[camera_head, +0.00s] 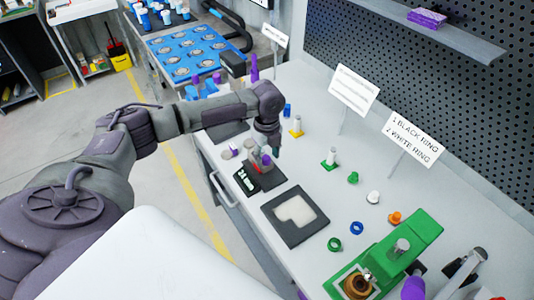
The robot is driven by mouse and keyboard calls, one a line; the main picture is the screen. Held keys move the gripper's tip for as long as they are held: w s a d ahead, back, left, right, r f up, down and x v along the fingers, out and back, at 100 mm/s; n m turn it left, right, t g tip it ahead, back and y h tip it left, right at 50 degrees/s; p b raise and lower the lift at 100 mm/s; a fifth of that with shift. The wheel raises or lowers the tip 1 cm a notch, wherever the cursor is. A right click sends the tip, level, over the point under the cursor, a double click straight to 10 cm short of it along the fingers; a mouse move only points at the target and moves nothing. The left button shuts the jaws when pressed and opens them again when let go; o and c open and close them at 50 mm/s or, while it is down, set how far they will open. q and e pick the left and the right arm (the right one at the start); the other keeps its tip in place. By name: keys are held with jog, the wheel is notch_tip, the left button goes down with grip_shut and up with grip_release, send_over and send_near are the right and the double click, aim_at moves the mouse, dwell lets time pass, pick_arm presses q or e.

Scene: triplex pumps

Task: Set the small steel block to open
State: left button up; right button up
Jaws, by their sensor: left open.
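My left gripper (267,150) points down over the workbench, with its jaws open.
A black tray with a pale recess (270,210) lies right of the label. A green fixture (420,240) stands at the front right. Several small coloured parts, such as a green ring (334,244), dot the bench (310,110). Signs (354,88) stand behind.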

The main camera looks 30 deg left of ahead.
pick_arm(q)
jog(key=shift+f, duration=0.15)
grip_shut()
dwell(0.4)
